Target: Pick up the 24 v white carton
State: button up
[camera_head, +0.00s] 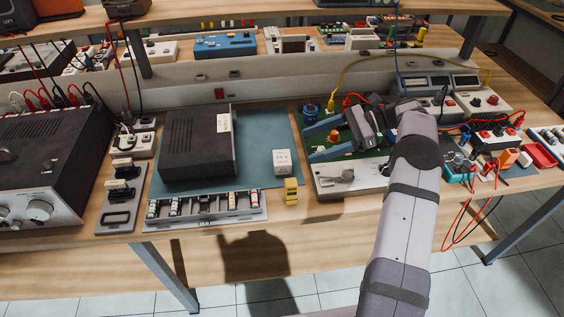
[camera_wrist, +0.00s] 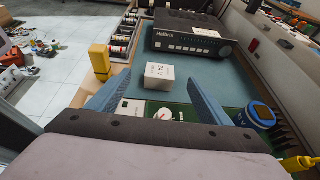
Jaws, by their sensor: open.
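The white carton (camera_head: 282,161) is a small white box with dark print on its top. It stands on the teal mat (camera_head: 262,128) near the mat's front right corner, just right of the black hi-fi unit (camera_head: 195,140). In the wrist view the carton (camera_wrist: 159,76) sits upright ahead of my gripper, between the lines of the two blue fingers. My gripper (camera_head: 313,134) is open and empty, right of the carton and apart from it, over the green board. In the wrist view my gripper (camera_wrist: 165,92) shows both fingers spread wide.
A yellow block (camera_head: 291,191) stands close in front of the carton, near the table edge. A tray of small parts (camera_head: 205,208) lies along the front. A blue round component (camera_head: 310,113) stands behind my fingers. Bare mat lies behind the carton.

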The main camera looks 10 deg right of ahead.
aim_at(283, 157)
notch_tip(283, 157, down, 2)
jog(key=shift+r+p+x, duration=0.2)
jog(key=shift+p+x, duration=0.4)
jog(key=shift+x, duration=0.95)
jog(key=shift+r+p+x, duration=0.15)
jog(key=shift+p+x, duration=0.45)
jog(key=shift+x, duration=0.95)
jog(key=shift+w+a+f, duration=0.15)
jog(key=shift+a+f, duration=0.15)
jog(key=shift+a, duration=0.35)
jog(key=shift+c, duration=0.3)
jog(key=c, duration=1.1)
jog(key=shift+r, duration=0.1)
notch_tip(283, 157, up, 10)
jog(key=shift+f+b, duration=0.1)
jog(key=shift+b, duration=0.55)
